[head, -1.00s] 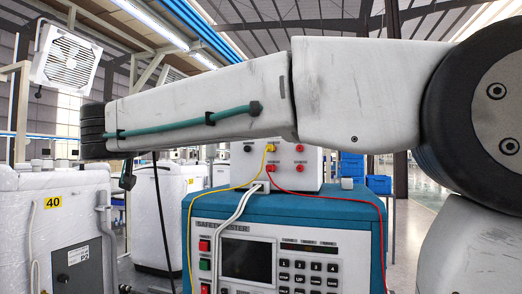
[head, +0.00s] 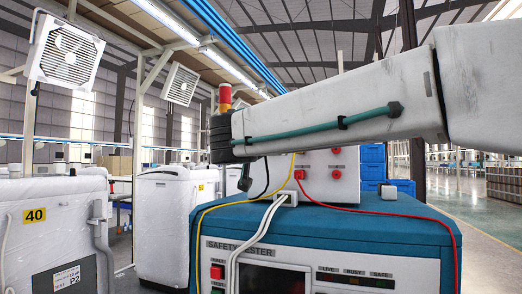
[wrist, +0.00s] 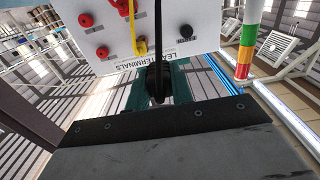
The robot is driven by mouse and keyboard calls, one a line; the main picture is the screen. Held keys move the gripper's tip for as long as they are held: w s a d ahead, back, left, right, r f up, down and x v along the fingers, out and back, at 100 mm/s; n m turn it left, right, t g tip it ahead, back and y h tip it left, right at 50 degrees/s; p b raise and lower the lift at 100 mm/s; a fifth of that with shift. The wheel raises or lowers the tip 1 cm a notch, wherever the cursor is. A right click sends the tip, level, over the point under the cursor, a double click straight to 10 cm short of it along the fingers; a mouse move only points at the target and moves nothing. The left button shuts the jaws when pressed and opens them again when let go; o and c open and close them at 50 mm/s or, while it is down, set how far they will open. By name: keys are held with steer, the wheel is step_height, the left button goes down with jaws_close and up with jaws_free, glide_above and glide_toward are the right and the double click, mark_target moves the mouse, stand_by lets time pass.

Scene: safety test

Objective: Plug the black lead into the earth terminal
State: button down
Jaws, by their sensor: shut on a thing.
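In the wrist view my gripper (wrist: 157,90) has its dark green fingers shut on the black lead (wrist: 158,30), which runs up the picture across the panel. The grey terminal panel (wrist: 110,62) appears upside down there, marked as terminals. It has a black terminal (wrist: 185,32) right of the lead, a yellow plug (wrist: 140,46) left of it, and several red terminals. Which terminal is earth cannot be read. The lead's tip is not clearly visible. In the head view my arm's end covers the panel's left part; the black lead (head: 265,180) hangs below it. The gripper itself is mostly hidden.
The panel stands on a blue safety tester (head: 400,212). White cables (head: 262,222), a yellow lead (head: 235,202) and a red lead (head: 385,213) drape over it. A white washing machine (head: 165,225) stands to the left. A stack light (head: 225,98) rises behind my arm.

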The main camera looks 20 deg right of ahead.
steer(key=w, duration=0.9)
steer(key=shift+w+a, duration=0.15)
steer(key=shift+a, duration=0.3)
steer(key=shift+w, duration=0.1)
steer(key=shift+x, duration=2.8)
steer(key=shift+w+d, duration=0.35)
steer(key=shift+w, duration=0.1)
steer(key=c, duration=1.1)
jaws_free()
steer(key=shift+c, duration=0.2)
steer(key=shift+s, duration=0.1)
steer(key=v, duration=0.7)
steer(key=shift+s+a, duration=0.25)
steer(key=shift+s, duration=0.05)
